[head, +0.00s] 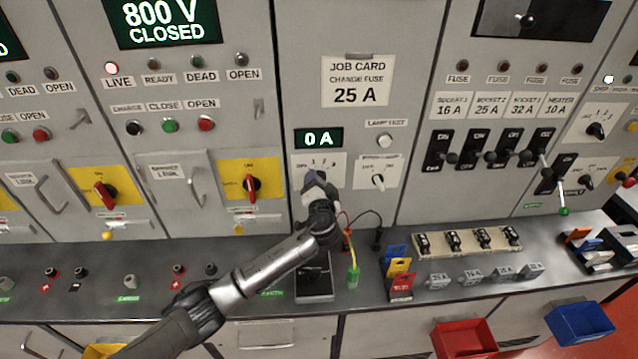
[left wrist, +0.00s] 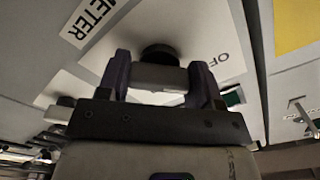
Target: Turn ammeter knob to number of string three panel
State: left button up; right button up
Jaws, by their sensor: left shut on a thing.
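My left gripper (head: 318,180) is at the white dial plate (head: 334,164) below the small green "0 A" display (head: 318,138), and it hides the ammeter knob in the head view. In the left wrist view the dark round ammeter knob (left wrist: 160,54) shows just beyond the two purple fingers of my left gripper (left wrist: 160,74). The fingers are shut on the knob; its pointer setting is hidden. An "OFF" label is right of it and a "METER" label (left wrist: 88,20) left. A panel (head: 165,22) reads "800 V CLOSED"; its string number is not visible. My right gripper is not in view.
Another knob (head: 378,180) and a lamp-test button (head: 384,140) sit close to the right. A red switch (head: 251,186) on a yellow plate is to the left.

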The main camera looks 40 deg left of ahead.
pick_arm(q)
jog(key=m+p, duration=0.2)
jog(key=m, duration=0.1)
jog(key=m+p, duration=0.1)
jog(key=m, duration=0.1)
jog(key=shift+r, duration=0.25)
jog(key=m+p, duration=0.3)
jog(key=m, duration=0.1)
jog(key=m+p, duration=0.3)
jog(key=m, duration=0.1)
jog(key=shift+r, duration=0.1)
jog(key=m+p, duration=0.1)
jog(key=m, duration=0.1)
jog(key=shift+m+p, duration=0.85)
jog(key=shift+m, duration=0.35)
jog(key=o, duration=0.9)
